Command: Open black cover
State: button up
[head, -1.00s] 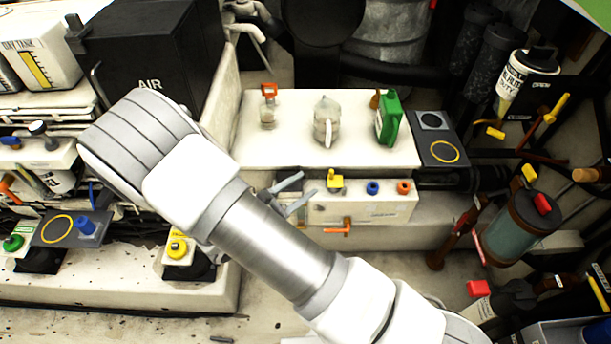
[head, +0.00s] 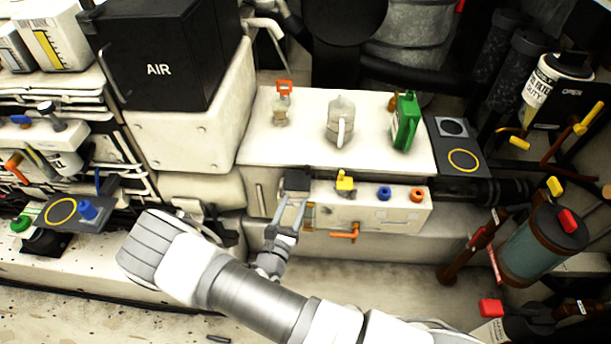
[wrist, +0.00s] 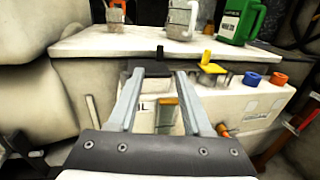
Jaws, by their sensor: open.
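A small black cover (head: 297,180) sits at the left end of the low white box (head: 365,207) in the head view. In the wrist view the cover (wrist: 160,65) shows as a dark strip with a small upright black tab, just beyond my fingertips. My gripper (head: 293,203) is open and empty, its two fingers pointing at the cover's front side. In the wrist view the gripper (wrist: 160,76) has its fingers spread, with the box's white front between them. The fingers partly hide the cover, and I cannot tell whether they touch it.
A yellow valve (head: 345,183), a blue cap (head: 384,193) and an orange cap (head: 417,195) stand on the white box. An orange handle (head: 346,233) juts from its front. A white ledge behind holds a jug (head: 340,122) and a green container (head: 405,122).

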aim_at(306, 170)
jog(key=b+x, duration=0.2)
jog(key=x, duration=0.9)
jog(key=shift+w+d, duration=0.15)
jog(key=shift+w, duration=0.2)
jog(key=shift+c, duration=0.3)
grip_shut()
dwell(0.5)
